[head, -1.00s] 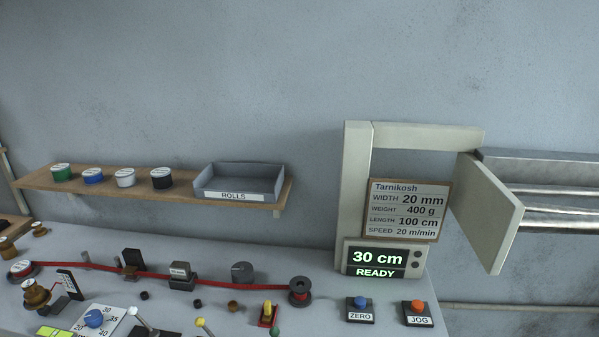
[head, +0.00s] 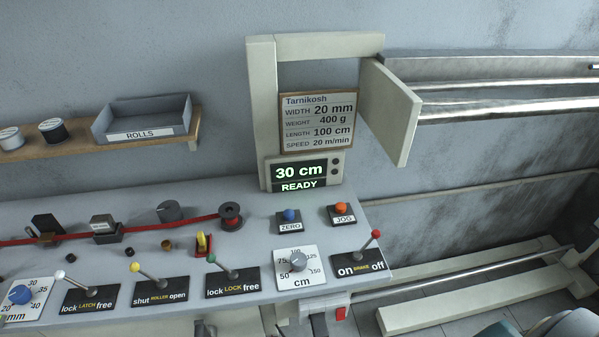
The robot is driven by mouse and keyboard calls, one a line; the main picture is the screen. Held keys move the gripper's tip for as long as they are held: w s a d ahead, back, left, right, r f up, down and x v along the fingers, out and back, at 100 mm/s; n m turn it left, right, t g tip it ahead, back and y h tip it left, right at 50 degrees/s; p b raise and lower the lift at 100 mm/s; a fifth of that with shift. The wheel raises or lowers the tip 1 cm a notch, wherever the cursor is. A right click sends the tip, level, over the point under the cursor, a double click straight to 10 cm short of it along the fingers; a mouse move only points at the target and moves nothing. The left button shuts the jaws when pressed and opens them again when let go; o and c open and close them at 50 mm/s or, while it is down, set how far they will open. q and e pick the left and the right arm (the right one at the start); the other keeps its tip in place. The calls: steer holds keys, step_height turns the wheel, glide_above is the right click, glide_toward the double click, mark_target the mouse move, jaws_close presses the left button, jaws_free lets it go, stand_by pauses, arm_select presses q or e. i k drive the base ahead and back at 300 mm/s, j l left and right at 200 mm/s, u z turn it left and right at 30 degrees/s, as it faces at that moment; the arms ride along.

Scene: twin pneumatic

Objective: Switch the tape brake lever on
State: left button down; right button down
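The tape brake lever (head: 369,243) has a red ball on a thin metal rod. It stands on a dark plate (head: 346,271) marked "on BRAKE off", at the right end of the panel in the head view. The rod leans to the right, on the "off" side. Neither of my grippers shows in the head view, so their state is hidden.
Left of the brake are a cm dial (head: 298,262) and levers for lock (head: 222,267), roller (head: 149,280) and latch (head: 79,286). Behind stand the ZERO button (head: 290,215) and JOG button (head: 342,209). The display (head: 299,178) reads "30 cm READY".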

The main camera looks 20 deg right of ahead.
mark_target(376, 234)
steer(key=z, duration=1.3)
